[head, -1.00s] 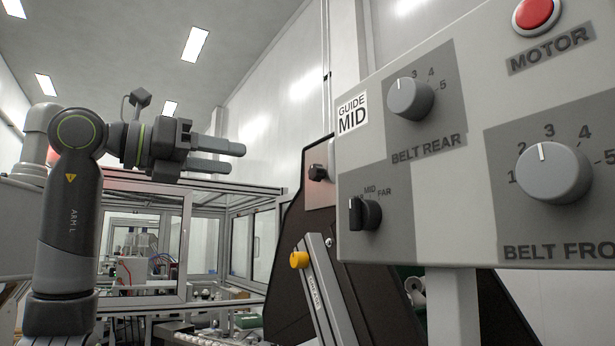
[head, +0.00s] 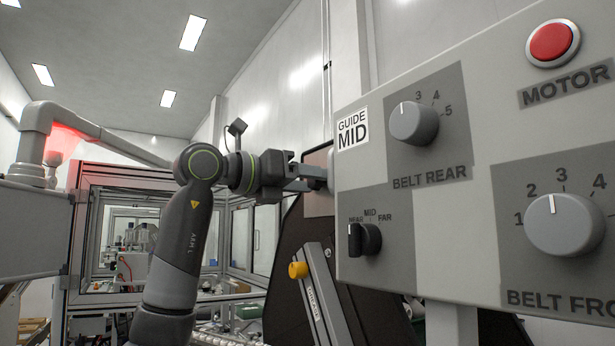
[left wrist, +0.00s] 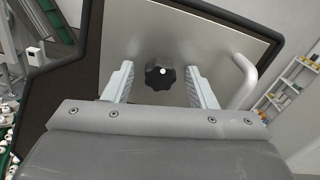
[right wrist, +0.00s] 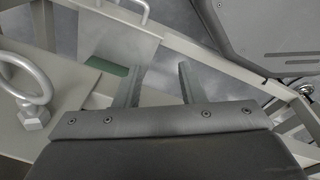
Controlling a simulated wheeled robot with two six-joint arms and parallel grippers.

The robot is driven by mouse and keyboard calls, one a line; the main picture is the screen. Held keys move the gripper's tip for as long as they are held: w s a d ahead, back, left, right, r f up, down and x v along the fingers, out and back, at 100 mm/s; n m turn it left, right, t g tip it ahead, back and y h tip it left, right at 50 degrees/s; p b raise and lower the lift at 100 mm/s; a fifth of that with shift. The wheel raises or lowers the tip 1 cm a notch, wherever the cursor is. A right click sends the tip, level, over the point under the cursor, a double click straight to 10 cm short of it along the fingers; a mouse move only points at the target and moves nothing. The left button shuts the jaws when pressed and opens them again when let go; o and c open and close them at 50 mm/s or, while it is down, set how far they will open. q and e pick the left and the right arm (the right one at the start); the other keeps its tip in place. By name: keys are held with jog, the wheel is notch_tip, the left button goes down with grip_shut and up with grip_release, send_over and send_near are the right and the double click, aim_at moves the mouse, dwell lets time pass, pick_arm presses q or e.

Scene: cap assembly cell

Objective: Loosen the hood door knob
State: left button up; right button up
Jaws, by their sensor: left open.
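The hood door knob (left wrist: 160,75) is a black lobed knob on a light metal door panel (left wrist: 205,50) in the left wrist view. My left gripper (left wrist: 158,70) is open, with one finger on each side of the knob; gaps show between the knob and both fingers. In the head view my left gripper (head: 312,177) reaches right to the door panel (head: 318,203), left of the control box, and the knob is hidden there. My right gripper (right wrist: 160,72) is open and empty in the right wrist view; it is not seen in the head view.
The control box (head: 435,260) with dials and a red MOTOR button (head: 553,43) stands close on the right. A yellow knob (head: 298,270) sits on a slanted bar below. A door handle (left wrist: 243,82) is right of the knob. A grey ring (right wrist: 25,75) is left of my right gripper.

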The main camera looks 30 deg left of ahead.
pick_arm(q)
jog(key=c, duration=1)
